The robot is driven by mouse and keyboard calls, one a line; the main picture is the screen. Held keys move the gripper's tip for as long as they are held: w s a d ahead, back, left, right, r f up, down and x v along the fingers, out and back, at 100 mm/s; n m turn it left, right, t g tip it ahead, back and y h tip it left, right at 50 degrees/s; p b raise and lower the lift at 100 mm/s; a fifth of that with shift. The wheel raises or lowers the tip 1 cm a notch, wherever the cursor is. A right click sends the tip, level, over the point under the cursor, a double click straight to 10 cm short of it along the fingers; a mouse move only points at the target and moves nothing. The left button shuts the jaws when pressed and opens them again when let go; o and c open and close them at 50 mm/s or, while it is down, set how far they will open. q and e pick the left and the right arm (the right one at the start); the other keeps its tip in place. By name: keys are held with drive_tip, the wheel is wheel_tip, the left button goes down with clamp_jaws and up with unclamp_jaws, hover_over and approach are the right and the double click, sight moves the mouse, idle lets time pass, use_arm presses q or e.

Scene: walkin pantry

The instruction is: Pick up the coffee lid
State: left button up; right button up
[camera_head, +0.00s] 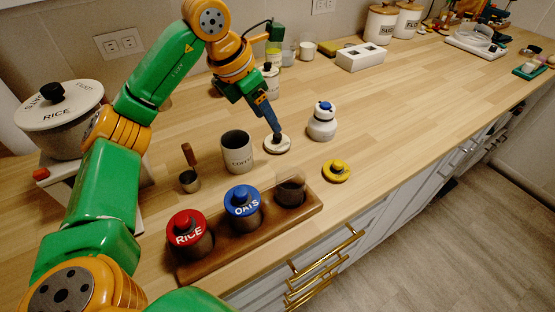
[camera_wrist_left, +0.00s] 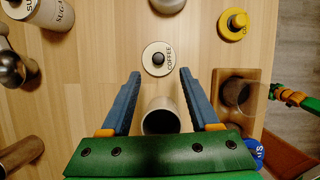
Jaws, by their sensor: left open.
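The coffee lid (camera_head: 277,145) is a flat white disc with a dark knob, lying on the wooden counter behind and right of the open coffee canister (camera_head: 237,153). My left gripper (camera_head: 277,134) points down over the lid. In the left wrist view its blue fingers (camera_wrist_left: 160,74) are spread wide with nothing between the tips. There the lid (camera_wrist_left: 158,58), marked COFFEE, lies just beyond the fingertips, roughly centred between them. The canister (camera_wrist_left: 160,118) shows lower down between the fingers. The height of the fingertips above the lid is unclear. My right gripper is not clearly seen.
A wooden tray (camera_head: 247,246) holds jars with red RICE (camera_head: 187,228) and blue OATS (camera_head: 241,201) lids and an uncovered jar (camera_head: 290,190). A yellow lid (camera_head: 337,170), a white blue-knobbed jar (camera_head: 322,123) and a scoop (camera_head: 189,179) stand nearby.

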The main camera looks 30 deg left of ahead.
sight(275, 136)
use_arm(q)
drive_tip(key=shift+w+d+f, duration=0.1)
drive_tip(key=shift+f, duration=0.4)
drive_tip(key=x, duration=0.2)
drive_tip(key=p+x, duration=0.1)
drive_tip(key=x, duration=0.2)
drive_tip(key=shift+w+f+p, duration=0.3)
drive_tip(key=shift+w, duration=0.1)
drive_tip(key=shift+r, duration=0.1)
clamp_jaws()
